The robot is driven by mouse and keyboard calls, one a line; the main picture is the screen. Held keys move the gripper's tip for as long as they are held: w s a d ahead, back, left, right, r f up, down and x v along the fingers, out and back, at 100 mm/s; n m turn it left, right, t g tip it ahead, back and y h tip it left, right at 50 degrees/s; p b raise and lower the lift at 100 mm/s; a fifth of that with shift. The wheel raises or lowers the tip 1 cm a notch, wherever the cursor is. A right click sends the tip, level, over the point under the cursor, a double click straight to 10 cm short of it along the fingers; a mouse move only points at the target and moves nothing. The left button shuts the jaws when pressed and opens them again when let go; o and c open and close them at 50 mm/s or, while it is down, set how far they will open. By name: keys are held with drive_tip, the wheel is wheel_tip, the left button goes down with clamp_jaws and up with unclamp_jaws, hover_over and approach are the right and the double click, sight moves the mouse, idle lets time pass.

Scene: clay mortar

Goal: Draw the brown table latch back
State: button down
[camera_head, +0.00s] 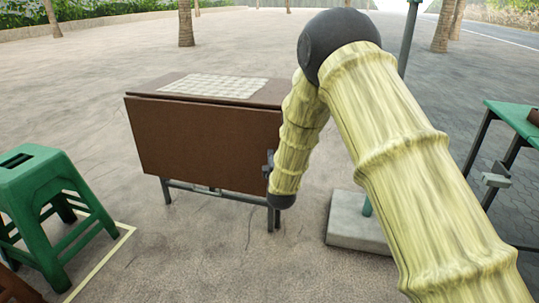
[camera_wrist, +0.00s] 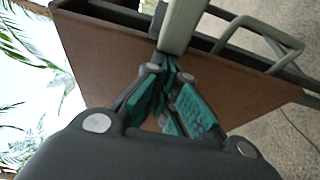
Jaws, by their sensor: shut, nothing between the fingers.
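The brown table (camera_head: 205,135) stands left of my arm in the head view, its brown front panel hanging down. In the wrist view the brown panel (camera_wrist: 105,65) lies behind my fingers. My gripper (camera_wrist: 168,72) is shut and empty, its teal-padded fingers crowded together at the tips. The tips are close to a pale grey-green bar (camera_wrist: 185,25) at the panel's edge; I cannot tell whether they touch it, or whether it is the latch. In the head view only a small dark part of my gripper (camera_head: 269,160) shows at the panel's right edge; my arm hides the rest.
A green stool (camera_head: 38,185) stands at the left. A green table (camera_head: 515,115) is at the right edge. A pale block with a post (camera_head: 355,225) stands behind my arm. A bent bar (camera_wrist: 285,35) shows beside the panel. Paving before the brown table is clear.

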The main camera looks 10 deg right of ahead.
drive_tip(key=shift+d, duration=0.1)
drive_tip(key=w+a+p, duration=0.2)
drive_tip(key=a, duration=0.2)
drive_tip(key=s+p, duration=0.3)
drive_tip(key=s, duration=0.7)
drive_tip(key=shift+s+a, duration=0.2)
drive_tip(key=shift+a, duration=0.05)
